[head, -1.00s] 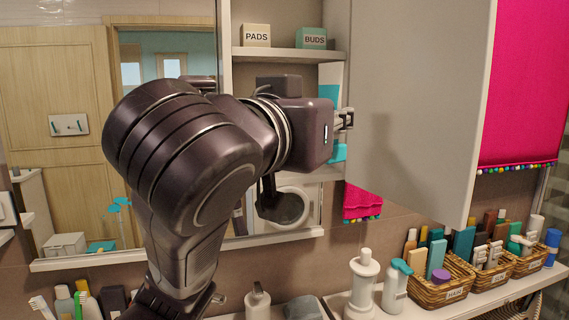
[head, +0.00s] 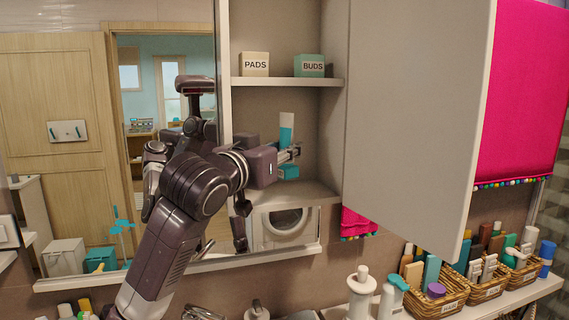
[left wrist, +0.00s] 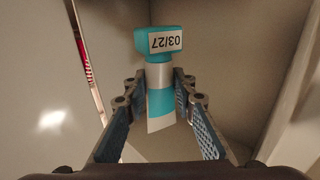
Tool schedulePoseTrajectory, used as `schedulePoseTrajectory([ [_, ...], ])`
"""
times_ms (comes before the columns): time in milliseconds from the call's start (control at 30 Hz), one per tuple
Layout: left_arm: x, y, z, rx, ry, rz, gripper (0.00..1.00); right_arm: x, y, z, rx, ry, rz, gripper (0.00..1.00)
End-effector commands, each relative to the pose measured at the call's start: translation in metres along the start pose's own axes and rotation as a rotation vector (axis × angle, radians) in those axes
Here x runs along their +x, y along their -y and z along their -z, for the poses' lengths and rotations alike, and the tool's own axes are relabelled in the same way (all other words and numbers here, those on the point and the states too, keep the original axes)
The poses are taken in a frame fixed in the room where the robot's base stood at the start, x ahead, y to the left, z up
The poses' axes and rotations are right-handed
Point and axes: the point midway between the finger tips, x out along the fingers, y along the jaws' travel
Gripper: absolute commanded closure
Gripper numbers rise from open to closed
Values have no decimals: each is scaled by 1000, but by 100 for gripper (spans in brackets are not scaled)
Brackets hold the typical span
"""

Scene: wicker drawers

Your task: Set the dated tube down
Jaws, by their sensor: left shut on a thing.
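My left gripper (head: 291,153) is shut on the dated tube (head: 286,128), a white and teal tube with a teal cap (head: 288,172) at its lower end. The tube stands about upright, cap down, in the open cabinet bay below the middle shelf. The cap is close above the cabinet's bottom board (head: 310,190); I cannot tell whether it touches. In the left wrist view the tube (left wrist: 160,76) is between both fingers of my left gripper (left wrist: 160,92), and its cap label reads 03/27. My right gripper is not in view.
A PADS box (head: 254,65) and a BUDS box (head: 308,66) stand on the middle shelf (head: 285,82). The open cabinet door (head: 415,120) is to the right of the bay. Wicker baskets (head: 440,304) of bottles line the counter at lower right.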

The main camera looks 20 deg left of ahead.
Motion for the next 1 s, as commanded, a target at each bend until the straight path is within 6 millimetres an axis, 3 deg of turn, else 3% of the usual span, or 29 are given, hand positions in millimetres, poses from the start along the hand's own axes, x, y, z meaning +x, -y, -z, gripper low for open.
schedulePoseTrajectory([
  [367, -1, 0, -36, -1, 2, 0, 100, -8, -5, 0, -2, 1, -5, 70],
  [867, 2, 2, -45, -1, -1, -1, 100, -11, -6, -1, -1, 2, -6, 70],
  [900, 2, 2, -44, -1, -1, 0, 71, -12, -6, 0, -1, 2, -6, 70],
  [1000, 2, 2, -44, -1, 0, 0, 60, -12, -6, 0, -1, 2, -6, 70],
])
